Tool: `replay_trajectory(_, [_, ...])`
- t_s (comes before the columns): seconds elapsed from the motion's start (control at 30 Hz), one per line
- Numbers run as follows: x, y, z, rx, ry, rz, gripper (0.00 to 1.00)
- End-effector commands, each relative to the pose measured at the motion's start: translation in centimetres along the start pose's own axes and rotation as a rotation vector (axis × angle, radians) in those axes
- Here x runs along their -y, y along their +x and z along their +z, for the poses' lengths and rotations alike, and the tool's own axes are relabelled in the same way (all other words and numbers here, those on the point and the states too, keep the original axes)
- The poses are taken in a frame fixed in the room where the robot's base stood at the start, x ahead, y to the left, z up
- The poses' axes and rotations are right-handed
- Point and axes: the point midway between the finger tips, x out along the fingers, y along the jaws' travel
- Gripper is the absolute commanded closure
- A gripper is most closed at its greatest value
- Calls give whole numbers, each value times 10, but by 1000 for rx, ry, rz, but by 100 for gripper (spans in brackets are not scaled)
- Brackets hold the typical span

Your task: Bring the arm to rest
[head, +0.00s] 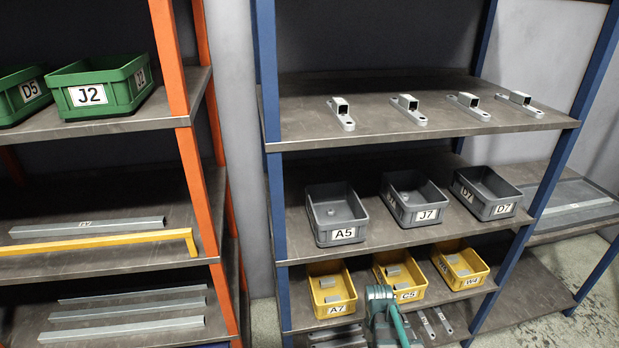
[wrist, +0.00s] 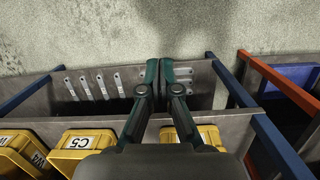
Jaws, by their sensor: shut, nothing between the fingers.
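My gripper (wrist: 162,68) is shut and empty in the wrist view, its dark green fingers side by side. They appear over the lower shelf, between several flat slotted brackets (wrist: 93,86) on the left and other metal pieces (wrist: 184,78) on the right; whether they touch the shelf cannot be told. In the head view, a teal and grey part of my arm (head: 381,302) shows at the bottom, in front of the yellow bin row. The rest of my arm is out of view there.
Yellow bins A7 (head: 331,289), C5 (head: 400,277) and W4 (head: 460,265) stand close to my arm. Grey bins (head: 337,216) fill the shelf above. Blue posts (head: 271,200) and an orange-post rack (head: 190,170) with green bins (head: 103,86) stand left.

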Motion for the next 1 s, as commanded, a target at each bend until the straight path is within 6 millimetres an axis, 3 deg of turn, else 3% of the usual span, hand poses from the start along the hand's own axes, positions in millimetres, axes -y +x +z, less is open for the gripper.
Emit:
replay_trajectory(0.03, [6,20,17,24,18,-9,100])
replay_trajectory(0.2, [23,75,62,94,74,-31,100])
replay_trajectory(0.5, [51,154,160,248,126,-58,100])
replay_trajectory(0.7, [65,188,224,358,121,-68,100])
replay_trajectory(0.8, [69,198,246,399,116,-69,100])
replay_trajectory(1.0, [72,206,261,430,111,-70,100])
